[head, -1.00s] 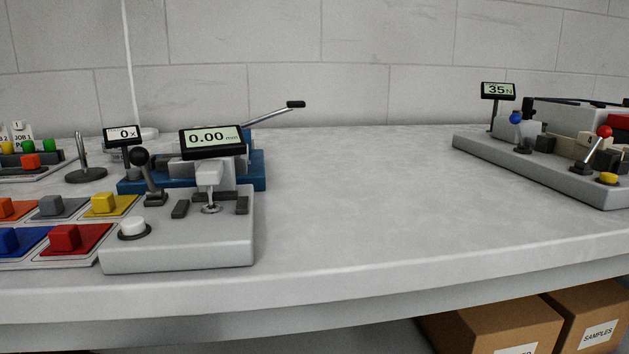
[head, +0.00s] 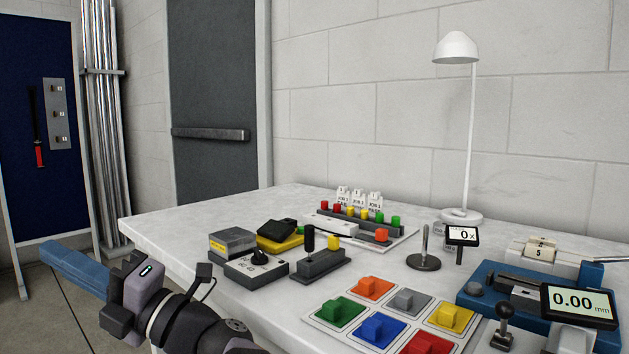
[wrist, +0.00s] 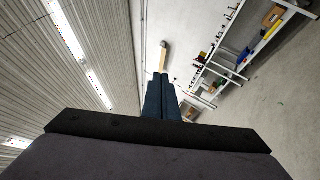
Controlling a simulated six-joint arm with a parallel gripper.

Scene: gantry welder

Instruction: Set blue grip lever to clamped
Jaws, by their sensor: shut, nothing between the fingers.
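My gripper (head: 48,248) shows at the lower left of the head view, its long blue fingers together and empty. It is in the air left of the table's left edge, apart from everything on the table. In the wrist view my gripper (wrist: 160,78) is shut with nothing between the blue fingers. No lever that I can tell to be the blue grip lever shows in the head view now; the right part of the table is out of frame. The wrist view shows the workbench only small, too far off to make out levers.
The white table (head: 180,222) holds coloured blocks on a board (head: 320,322), a black-levered grey box (head: 318,268), a metal post (head: 425,245), a blue-based device (head: 480,285), a 0.00 mm display (head: 578,304) and a lamp (head: 457,50). Floor shows left of the table.

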